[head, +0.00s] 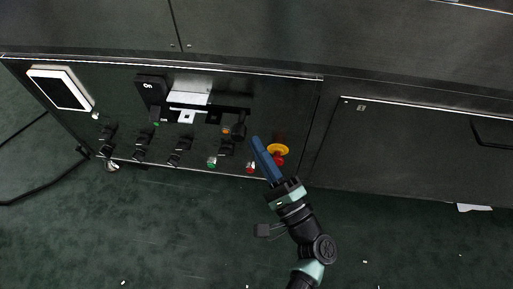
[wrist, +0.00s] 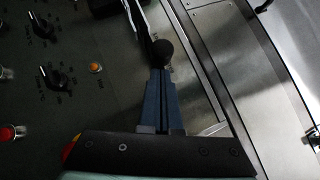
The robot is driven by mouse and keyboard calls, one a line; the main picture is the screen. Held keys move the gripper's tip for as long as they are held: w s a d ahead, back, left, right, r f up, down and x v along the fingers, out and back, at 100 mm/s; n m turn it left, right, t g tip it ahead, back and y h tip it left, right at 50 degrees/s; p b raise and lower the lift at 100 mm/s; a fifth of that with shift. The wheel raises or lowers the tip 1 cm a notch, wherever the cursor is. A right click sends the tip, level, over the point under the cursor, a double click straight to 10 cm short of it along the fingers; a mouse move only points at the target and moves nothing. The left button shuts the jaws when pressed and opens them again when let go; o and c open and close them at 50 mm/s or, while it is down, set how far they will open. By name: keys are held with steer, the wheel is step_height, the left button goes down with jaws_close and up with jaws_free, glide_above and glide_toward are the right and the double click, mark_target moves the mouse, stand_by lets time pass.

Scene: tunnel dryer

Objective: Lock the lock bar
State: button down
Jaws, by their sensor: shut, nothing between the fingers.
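My gripper (head: 257,141) is over the right part of the dark control panel, with its two blue fingers closed together and nothing between them. In the wrist view the gripper (wrist: 161,72) points at a round black knob (wrist: 163,50) on the end of a dark bar. The fingertips appear to touch or nearly touch this knob; I cannot tell which. In the head view a dark knob (head: 239,129) shows just left of the fingertips, beside the recess with pale metal parts (head: 190,99). This looks like the lock bar's end, but its locked state is unclear.
A yellow and red emergency button (head: 278,151) is close to the right of the fingers. Several black rotary knobs (head: 180,148) and small colored buttons line the panel. A black "On" switch (head: 151,87) and a white-framed screen (head: 60,89) are at left. Open green floor lies in front.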

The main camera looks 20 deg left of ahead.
steer(key=shift+s+a+r, duration=0.1)
steer(key=shift+a+r, duration=0.05)
steer(key=shift+a, duration=0.1)
steer(key=s+a, duration=0.2)
steer(key=a, duration=0.4)
steer(key=shift+a, duration=0.3)
